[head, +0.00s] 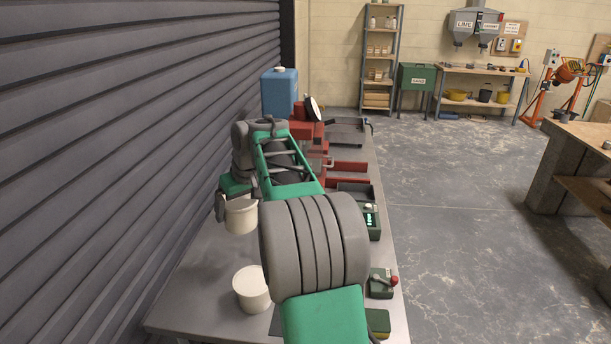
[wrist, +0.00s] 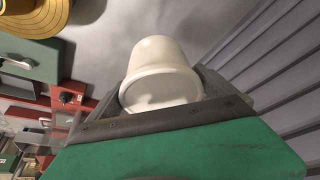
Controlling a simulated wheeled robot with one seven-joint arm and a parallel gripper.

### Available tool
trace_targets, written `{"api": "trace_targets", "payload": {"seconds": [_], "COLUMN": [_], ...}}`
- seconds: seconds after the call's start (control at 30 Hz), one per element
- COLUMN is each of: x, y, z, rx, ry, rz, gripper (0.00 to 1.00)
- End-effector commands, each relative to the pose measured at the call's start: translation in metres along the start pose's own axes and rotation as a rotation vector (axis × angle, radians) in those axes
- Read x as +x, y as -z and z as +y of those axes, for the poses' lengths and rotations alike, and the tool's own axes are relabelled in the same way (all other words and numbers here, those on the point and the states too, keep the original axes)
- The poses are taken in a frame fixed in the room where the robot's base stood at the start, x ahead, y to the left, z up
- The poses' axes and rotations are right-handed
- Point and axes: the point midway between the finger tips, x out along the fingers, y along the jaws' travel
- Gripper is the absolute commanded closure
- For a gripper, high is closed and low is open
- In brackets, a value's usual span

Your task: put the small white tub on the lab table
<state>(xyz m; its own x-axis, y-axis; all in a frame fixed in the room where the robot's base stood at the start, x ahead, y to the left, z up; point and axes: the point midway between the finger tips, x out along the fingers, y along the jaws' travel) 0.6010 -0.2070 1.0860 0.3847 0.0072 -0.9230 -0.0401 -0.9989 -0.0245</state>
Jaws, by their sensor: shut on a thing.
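A white tub (head: 241,217) is held upright by my gripper (head: 236,200) over the left side of the grey lab table (head: 205,275). In the wrist view the tub (wrist: 162,70) sits between the two grey fingers of my gripper (wrist: 166,95), which are shut on it. I cannot tell whether its base touches the table top. A second white tub (head: 252,288) stands upright on the table nearer the front. The two look similar, and I cannot tell which is smaller. My arm hides part of the table's middle.
A blue container (head: 279,92) and red equipment (head: 305,130) stand at the table's far end. A grey shutter wall (head: 130,130) runs close along the left. Bare table lies between the tubs.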

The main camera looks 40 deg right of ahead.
Motion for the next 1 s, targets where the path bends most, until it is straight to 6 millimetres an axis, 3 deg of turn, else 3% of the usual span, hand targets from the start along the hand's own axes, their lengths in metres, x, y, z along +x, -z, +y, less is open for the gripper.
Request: {"api": "trace_targets", "payload": {"seconds": [0.03, 0.13, 0.3, 0.4, 0.5, 0.67, 1.0], "x": [0.0, 0.006, 0.017, 0.023, 0.026, 0.033, 0.068], "y": [0.008, 0.014, 0.008, -0.001, -0.008, -0.013, -0.021], "z": [0.027, 0.078, 0.16, 0.196, 0.217, 0.219, 0.138], "rx": [0.009, 0.012, 0.012, 0.009, 0.005, 0.002, 0.001], "ry": [-0.005, -0.01, -0.022, -0.027, -0.031, -0.032, -0.03], "rz": [0.001, 0.003, 0.003, 0.002, 0.002, 0.002, 0.0], "gripper": [0.78, 0.78, 0.78, 0.78, 0.78, 0.78, 0.78]}}
